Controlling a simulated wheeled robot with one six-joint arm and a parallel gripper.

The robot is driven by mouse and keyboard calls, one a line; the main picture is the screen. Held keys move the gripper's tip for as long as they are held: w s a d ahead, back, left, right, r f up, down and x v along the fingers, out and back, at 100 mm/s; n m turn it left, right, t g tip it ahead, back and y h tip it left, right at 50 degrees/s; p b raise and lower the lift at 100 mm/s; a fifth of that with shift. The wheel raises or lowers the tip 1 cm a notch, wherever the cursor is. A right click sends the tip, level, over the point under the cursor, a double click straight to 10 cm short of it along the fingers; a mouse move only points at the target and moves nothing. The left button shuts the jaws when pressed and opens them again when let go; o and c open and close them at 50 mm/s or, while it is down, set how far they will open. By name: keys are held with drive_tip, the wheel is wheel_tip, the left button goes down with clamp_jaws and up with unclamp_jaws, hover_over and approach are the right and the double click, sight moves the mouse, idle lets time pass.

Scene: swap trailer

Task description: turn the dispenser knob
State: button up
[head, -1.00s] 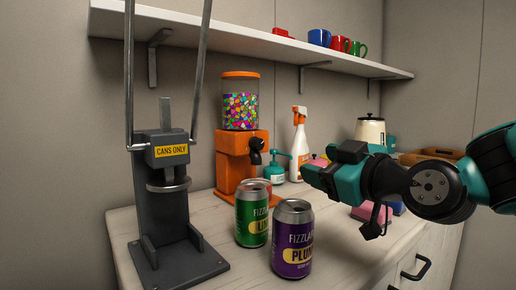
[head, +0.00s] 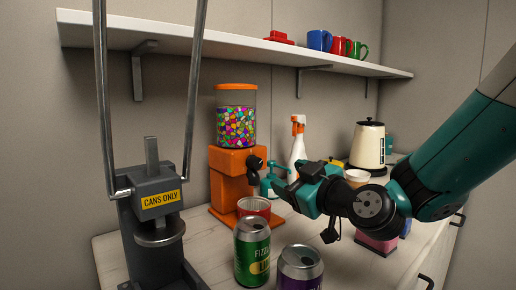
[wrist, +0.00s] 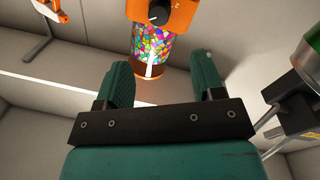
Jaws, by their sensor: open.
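The candy dispenser (head: 232,180) is orange with a clear jar of colourful candies on top. It stands on the counter against the wall. Its black knob (head: 255,163) is on the front right of the orange body. In the wrist view the dispenser appears upside down, with the knob (wrist: 158,13) near the top edge. My gripper (head: 286,182) is teal and black, to the right of the knob and slightly lower in the head view. Its two fingers (wrist: 163,78) are apart with nothing between them. The knob lies beyond the fingertips, apart from them.
A red cup (head: 253,207) sits before the dispenser. Green (head: 252,252) and purple (head: 300,268) cans stand nearer. A can press (head: 155,220) with tall bars is at left. A spray bottle (head: 298,147) and a kettle (head: 368,145) stand behind my arm. A shelf (head: 215,35) runs above.

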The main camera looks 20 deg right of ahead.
sight(258, 164)
drive_tip(key=p+x, duration=0.3)
drive_tip(key=p, duration=0.1)
drive_tip(key=p+x, duration=0.3)
drive_tip(key=x, duration=0.1)
drive_tip(key=p+x, duration=0.3)
drive_tip(key=p, duration=0.1)
drive_tip(key=shift+w+r+p, duration=0.15)
drive_tip(key=shift+r+p, duration=0.1)
drive_tip(key=shift+p, duration=0.05)
drive_tip(key=shift+w+a+f+p, duration=0.15)
drive_tip(key=shift+w+p, duration=0.2)
drive_tip(key=shift+w, duration=0.05)
drive_tip(key=shift+w+a+f+p, duration=0.15)
drive_tip(key=shift+w+p, duration=0.2)
drive_tip(key=shift+w, duration=0.05)
drive_tip(key=c, duration=0.9)
